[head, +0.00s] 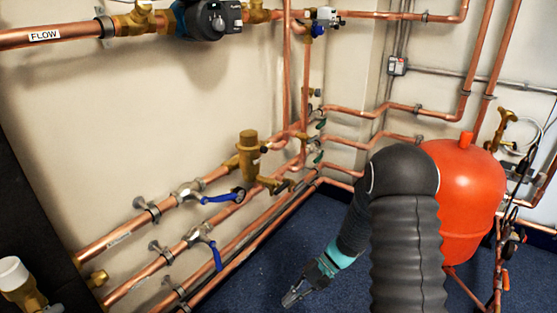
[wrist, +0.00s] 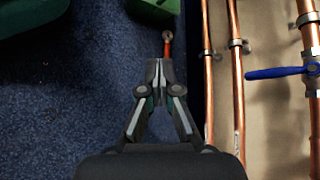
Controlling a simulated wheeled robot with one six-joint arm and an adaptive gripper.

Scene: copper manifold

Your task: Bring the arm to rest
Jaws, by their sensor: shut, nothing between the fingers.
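My gripper (head: 288,300) shows low in the middle of the head view, over the blue floor. It is the dark end beyond a teal band, and my black ribbed arm stands to its right. In the wrist view my gripper (wrist: 158,66) points up the picture with its fingertips together and empty. It is left of the copper pipes and apart from them.
Copper pipes (head: 230,245) run along the wall, with blue lever valves (head: 222,197). A red vessel (head: 462,190) stands right of my arm. In the wrist view, green objects (wrist: 152,8) and a small orange-handled item (wrist: 167,45) lie beyond the fingertips.

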